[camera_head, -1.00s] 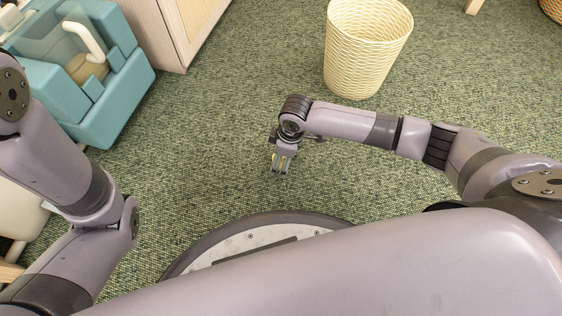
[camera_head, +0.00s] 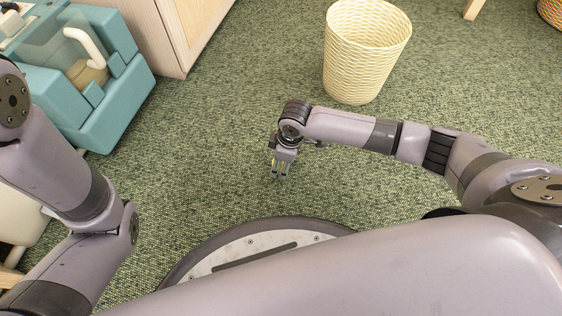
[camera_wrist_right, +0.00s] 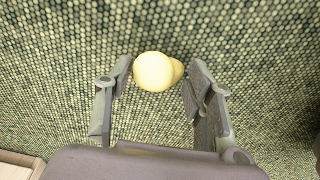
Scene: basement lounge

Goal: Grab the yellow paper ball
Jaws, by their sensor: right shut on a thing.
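The yellow paper ball (camera_wrist_right: 154,72) is pale yellow and rounded, with a smaller lobe on its right side in the right wrist view. It sits between the fingertips of my right gripper (camera_wrist_right: 161,75), which is shut on it. In the head view my right gripper (camera_head: 280,170) points down over the green carpet, with only a trace of yellow between its fingers. I cannot tell how high above the carpet the ball is. My left arm shows at the left, but its gripper is out of view.
A cream woven basket (camera_head: 364,60) stands beyond my right arm. A teal carpet-cleaner-like machine (camera_head: 100,110) and a wooden cabinet (camera_head: 175,35) stand at the upper left. Green carpet (camera_head: 225,150) around the right gripper is clear.

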